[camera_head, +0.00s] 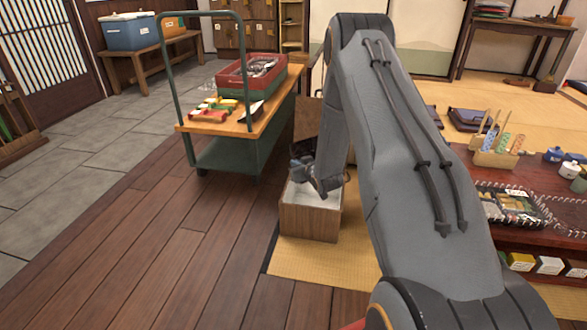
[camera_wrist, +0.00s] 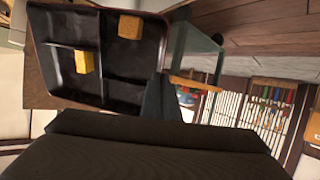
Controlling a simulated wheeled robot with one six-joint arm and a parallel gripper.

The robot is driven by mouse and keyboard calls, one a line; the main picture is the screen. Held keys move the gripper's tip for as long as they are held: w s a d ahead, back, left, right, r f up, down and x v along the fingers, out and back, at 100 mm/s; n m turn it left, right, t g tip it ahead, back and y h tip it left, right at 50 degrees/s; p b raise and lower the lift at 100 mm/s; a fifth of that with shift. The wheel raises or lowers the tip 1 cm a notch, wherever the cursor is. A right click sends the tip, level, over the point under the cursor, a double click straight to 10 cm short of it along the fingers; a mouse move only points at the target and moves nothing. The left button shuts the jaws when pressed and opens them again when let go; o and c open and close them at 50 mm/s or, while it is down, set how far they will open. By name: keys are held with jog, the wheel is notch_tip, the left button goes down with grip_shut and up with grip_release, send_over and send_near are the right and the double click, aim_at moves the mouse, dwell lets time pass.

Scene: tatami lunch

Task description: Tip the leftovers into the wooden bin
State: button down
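The wooden bin (camera_head: 309,222) stands open-topped on the mat edge, with a pale inside. My gripper (camera_head: 306,170) is over the bin, partly hidden by my arm. In the wrist view a black compartmented lunch box (camera_wrist: 125,72) fills the upper left. One yellow-orange leftover piece (camera_wrist: 131,27) lies in an upper compartment and another piece (camera_wrist: 84,62) in the left part. My gripper's finger (camera_wrist: 163,98) meets the box's lower right edge, and the gripper appears shut on it. In the head view a dark shape above the bin is probably the box, seen only in part.
A green-framed trolley (camera_head: 225,155) carries a red crate (camera_head: 250,72) and small coloured things behind the bin. A low table (camera_head: 470,158) with blocks, baskets and pots stands to the right. Bare wooden floor (camera_head: 170,240) lies open to the left.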

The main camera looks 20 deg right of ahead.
jog(key=t+b, duration=0.1)
jog(key=f+t+b, duration=0.1)
jog(key=b, duration=0.1)
jog(key=shift+s+d, duration=0.1)
jog(key=shift+s, duration=0.1)
jog(key=t+b, duration=0.3)
jog(key=b, duration=0.1)
jog(key=f+m+t+b, duration=0.1)
jog(key=t+b, duration=0.3)
jog(key=shift+s+f+m, duration=0.1)
jog(key=shift+f+m, duration=0.05)
jog(key=shift+m, duration=0.15)
jog(key=shift+s, duration=0.15)
dwell(0.8)
